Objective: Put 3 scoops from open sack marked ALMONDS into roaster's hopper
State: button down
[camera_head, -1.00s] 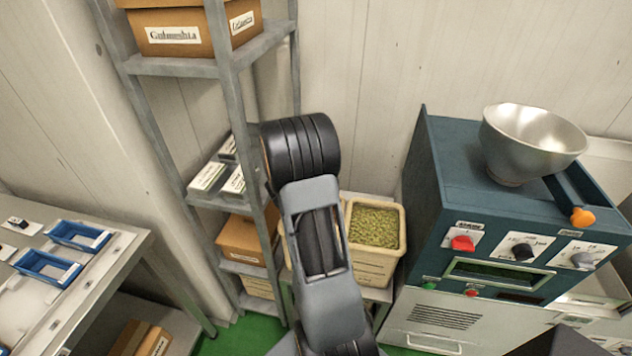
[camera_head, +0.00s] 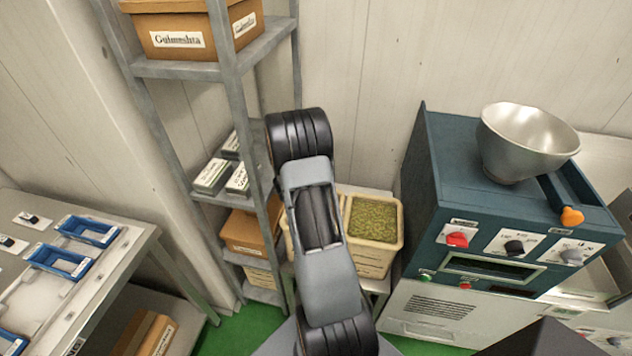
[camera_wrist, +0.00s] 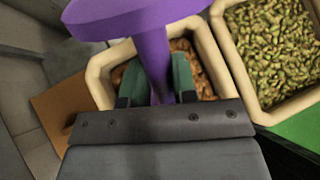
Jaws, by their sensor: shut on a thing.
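In the wrist view my gripper (camera_wrist: 154,82) is shut on the purple handle of a scoop (camera_wrist: 150,40). The scoop's wide purple part (camera_wrist: 115,14) runs out of the top of that view, so I cannot tell whether it holds anything. Behind it is a cream-rimmed container (camera_wrist: 100,75) with brown nuts, partly hidden by the scoop and fingers. No ALMONDS mark is legible. In the head view my arm hides the gripper and scoop. The roaster (camera_head: 440,180) is the blue machine at right. Its silver hopper bowl (camera_head: 515,150) sits on top.
A cream container of green nuts (camera_head: 385,260) stands right of the brown one; its green nuts also show in the wrist view (camera_wrist: 270,50). A metal shelf rack (camera_head: 180,70) with boxes stands at left, close to my arm. A bench with blue trays (camera_head: 60,262) is farther left.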

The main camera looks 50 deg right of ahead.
jog(key=shift+w+d+f+g+y+p, duration=0.2)
jog(key=shift+d+f+y+p, duration=0.35)
jog(key=shift+p, duration=1.6)
jog(key=shift+w+d+f+g+y+p, duration=0.25)
jog(key=shift+d+y+p, duration=0.45)
jog(key=shift+p, duration=1.45)
jog(key=shift+w+d+g+y, duration=1.1)
jog(key=shift+d+y, duration=1.45)
jog(key=shift+y, duration=0.4)
notch_tip(320, 180, up, 7)
jog(key=d+n+y, duration=0.1)
jog(key=shift+w+f, duration=0.15)
jog(key=shift+w, duration=0.1)
jog(key=shift+d+g, duration=0.1)
jog(key=shift+g, duration=0.15)
